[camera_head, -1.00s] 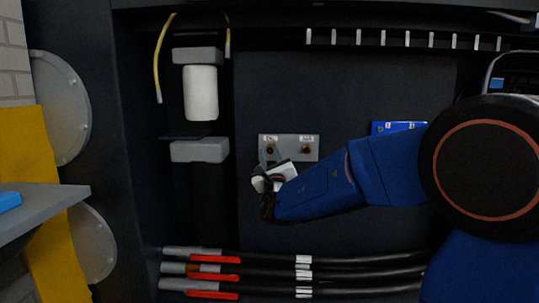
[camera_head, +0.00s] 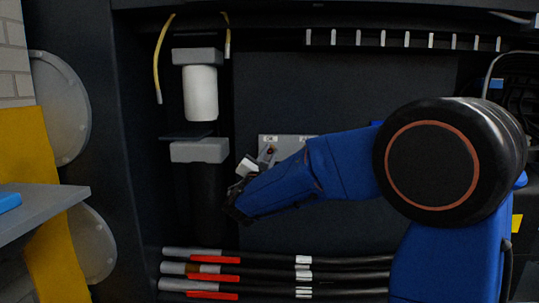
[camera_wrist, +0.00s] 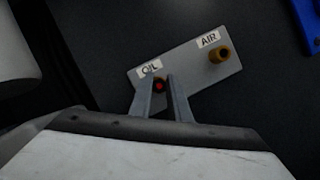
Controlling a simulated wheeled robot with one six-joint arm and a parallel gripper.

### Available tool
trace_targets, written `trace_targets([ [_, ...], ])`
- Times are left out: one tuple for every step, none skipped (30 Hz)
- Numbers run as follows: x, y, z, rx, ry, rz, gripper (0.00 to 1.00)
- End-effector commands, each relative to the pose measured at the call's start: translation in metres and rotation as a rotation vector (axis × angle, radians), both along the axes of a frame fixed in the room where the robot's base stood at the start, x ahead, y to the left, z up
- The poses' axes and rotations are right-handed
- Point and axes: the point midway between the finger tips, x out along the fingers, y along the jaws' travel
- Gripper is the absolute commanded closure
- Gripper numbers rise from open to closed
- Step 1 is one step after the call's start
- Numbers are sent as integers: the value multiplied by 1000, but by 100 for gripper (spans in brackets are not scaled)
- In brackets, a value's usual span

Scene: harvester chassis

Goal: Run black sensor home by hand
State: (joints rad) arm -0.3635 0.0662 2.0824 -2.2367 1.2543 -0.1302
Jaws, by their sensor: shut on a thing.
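My gripper (camera_head: 270,153) is at the OIL position on a grey plate (camera_head: 288,140); its fingers also show in the wrist view (camera_wrist: 162,92). The fingers are shut on a small dark part with a red centre, which looks like the black sensor (camera_wrist: 159,86). It sits just below the OIL label (camera_wrist: 150,69), in line with that port. I cannot tell how deep it sits, and the port behind it is hidden. The brass AIR fitting (camera_wrist: 219,54) is bare, under its own label (camera_wrist: 208,40). In the head view my arm covers the AIR fitting.
A white canister (camera_head: 200,93) between grey blocks stands left of the plate. Black hoses with red handles (camera_head: 212,279) run below my arm. A grey shelf (camera_head: 45,215) is at the left. The dark panel around the plate is mostly clear.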

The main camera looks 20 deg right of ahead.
Motion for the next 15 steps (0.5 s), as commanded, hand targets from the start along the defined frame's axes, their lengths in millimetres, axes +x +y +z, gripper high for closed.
trace_targets([
  [1,1,1,72,-24,0,100],
  [0,1,0,119,-38,0,100],
  [0,1,1,182,-59,0,100],
  [1,1,1,229,-74,1,100],
  [1,1,1,275,-89,1,100],
  [1,1,1,339,-111,0,100],
  [1,1,1,386,-126,1,100],
  [1,0,1,436,-141,0,100],
  [1,0,1,499,-163,0,100],
  [1,-1,0,505,-164,-2,79],
  [1,-1,0,498,-161,-1,72],
  [1,-1,0,496,-160,-1,62],
  [1,-1,0,496,-160,-1,62],
  [1,-1,0,494,-160,-1,62],
  [1,-1,0,494,-160,-1,62],
])
